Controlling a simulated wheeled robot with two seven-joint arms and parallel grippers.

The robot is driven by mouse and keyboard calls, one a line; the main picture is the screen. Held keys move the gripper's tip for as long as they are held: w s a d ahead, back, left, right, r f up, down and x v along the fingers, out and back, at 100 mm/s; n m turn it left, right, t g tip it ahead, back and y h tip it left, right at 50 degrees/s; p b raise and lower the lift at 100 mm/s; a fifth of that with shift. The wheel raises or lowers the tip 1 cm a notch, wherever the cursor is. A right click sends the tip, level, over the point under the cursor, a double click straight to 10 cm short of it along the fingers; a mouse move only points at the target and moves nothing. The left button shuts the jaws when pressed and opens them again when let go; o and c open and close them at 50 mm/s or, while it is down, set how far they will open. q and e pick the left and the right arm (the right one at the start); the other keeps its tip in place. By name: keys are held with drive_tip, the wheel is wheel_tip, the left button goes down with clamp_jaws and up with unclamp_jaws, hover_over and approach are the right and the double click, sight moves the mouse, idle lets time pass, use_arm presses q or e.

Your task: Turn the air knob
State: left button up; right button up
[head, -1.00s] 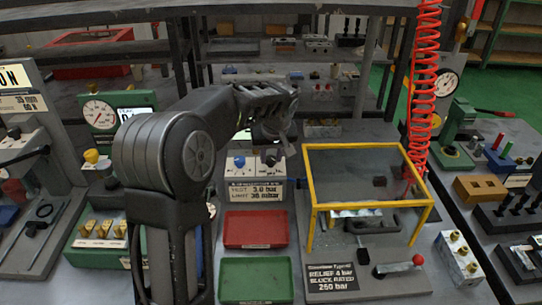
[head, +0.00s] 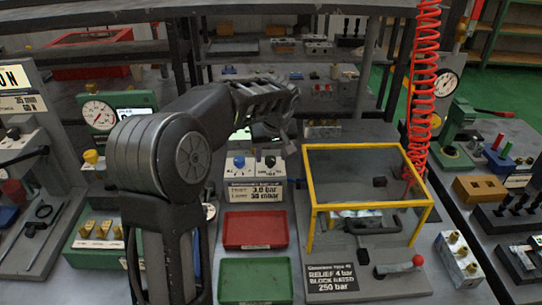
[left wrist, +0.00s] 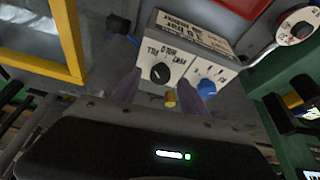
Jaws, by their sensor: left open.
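A light grey control box (head: 237,192) stands behind the red tray in the head view. It carries a blue knob (head: 239,162) on the left and a black knob (head: 270,161) on the right; I cannot tell which is the air knob. My left gripper (head: 287,142) is above and behind the box. In the left wrist view, the open left gripper (left wrist: 167,82) points at the box, its fingers on either side of the black knob (left wrist: 160,73), whose dial lettering is partly readable. The blue knob (left wrist: 207,88) is by the right finger. Contact cannot be told. My right gripper is not in view.
A yellow-framed guard (head: 367,147) stands close to the right of the box, with a coiled red hose (head: 424,85) behind it. Red (head: 254,229) and green (head: 256,280) trays lie in front. A gauge unit (head: 100,115) stands to the left.

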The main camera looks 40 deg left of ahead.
use_arm(q)
drive_tip(key=v, duration=0.6)
drive_tip(key=shift+r, duration=0.25)
drive_tip(key=shift+s, duration=0.1)
